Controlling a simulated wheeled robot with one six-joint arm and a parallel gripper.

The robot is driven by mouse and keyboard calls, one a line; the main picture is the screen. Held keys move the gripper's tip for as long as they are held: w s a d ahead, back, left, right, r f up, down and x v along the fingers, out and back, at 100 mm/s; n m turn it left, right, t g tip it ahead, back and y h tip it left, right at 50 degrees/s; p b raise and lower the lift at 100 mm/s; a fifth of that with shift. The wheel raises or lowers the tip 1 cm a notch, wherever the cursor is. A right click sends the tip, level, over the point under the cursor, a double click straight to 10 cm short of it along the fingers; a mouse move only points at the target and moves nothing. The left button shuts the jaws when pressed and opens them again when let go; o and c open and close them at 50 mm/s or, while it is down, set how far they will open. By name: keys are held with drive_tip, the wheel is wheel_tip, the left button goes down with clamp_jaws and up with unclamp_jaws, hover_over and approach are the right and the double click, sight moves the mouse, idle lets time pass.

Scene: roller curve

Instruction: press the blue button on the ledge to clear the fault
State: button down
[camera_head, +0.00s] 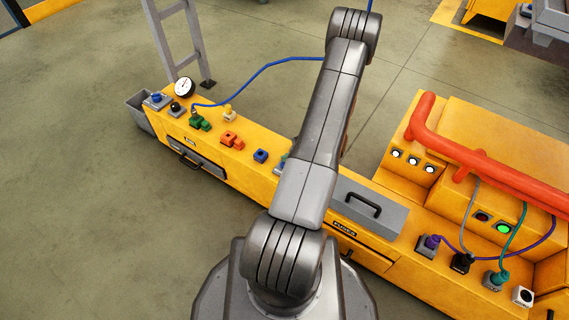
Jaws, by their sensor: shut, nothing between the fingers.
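A blue button (156,97) on a small grey base sits at the far left end of the long yellow ledge (210,160). A black knob (175,106) on a similar base is just right of it. I cannot tell from this view what the blue block is. My arm rises across the middle of the picture to the top edge. My gripper is outside the frame.
A blue cable (260,69) runs from the ledge toward my arm. Thick red pipes (480,160) are at right. Left floor is clear.

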drive_tip(key=shift+r+p, duration=2)
drive_tip(key=shift+r, duration=0.55)
drive_tip(key=shift+a, duration=0.15)
